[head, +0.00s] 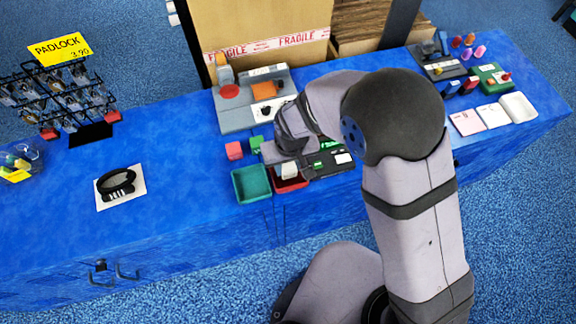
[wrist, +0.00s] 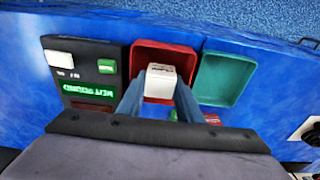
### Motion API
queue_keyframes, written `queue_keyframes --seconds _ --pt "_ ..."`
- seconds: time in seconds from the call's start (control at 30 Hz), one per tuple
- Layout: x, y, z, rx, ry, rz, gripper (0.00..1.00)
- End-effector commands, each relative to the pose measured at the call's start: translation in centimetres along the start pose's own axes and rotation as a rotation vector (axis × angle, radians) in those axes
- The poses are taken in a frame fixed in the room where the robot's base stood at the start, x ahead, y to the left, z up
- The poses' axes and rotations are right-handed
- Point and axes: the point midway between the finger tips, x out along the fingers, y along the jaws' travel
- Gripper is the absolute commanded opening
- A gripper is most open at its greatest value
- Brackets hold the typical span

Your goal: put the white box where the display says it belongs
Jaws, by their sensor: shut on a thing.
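The small white box (wrist: 160,80) is between the two fingers of my gripper (wrist: 158,92), which is shut on it. In the wrist view the box lines up with the red tray (wrist: 136,75); whether it touches the tray floor I cannot tell. The teal tray (wrist: 226,78) is empty, right beside the red one. The display (wrist: 90,90) is a strip of glowing green letters on a black unit, upside down and too blurred to read surely. In the head view the white box (head: 290,171) shows just below my gripper (head: 284,158), over the red tray (head: 290,185).
The black unit (wrist: 88,48) has a white block and a green block on top. A red cube (head: 234,150) and a green cube (head: 256,142) lie behind the teal tray (head: 252,184). A grey machine (head: 236,117) stands behind.

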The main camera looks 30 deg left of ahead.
Motion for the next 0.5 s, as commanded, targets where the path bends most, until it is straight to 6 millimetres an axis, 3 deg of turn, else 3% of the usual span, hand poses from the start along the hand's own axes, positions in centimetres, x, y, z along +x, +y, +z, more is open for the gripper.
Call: queue_keyframes --seconds 0.13,0.5 --pt "1.1 0.0 0.12 0.0 0.0 0.0 0.06" --pt "1.45 0.0 0.15 -0.001 0.001 0.0 0.06"
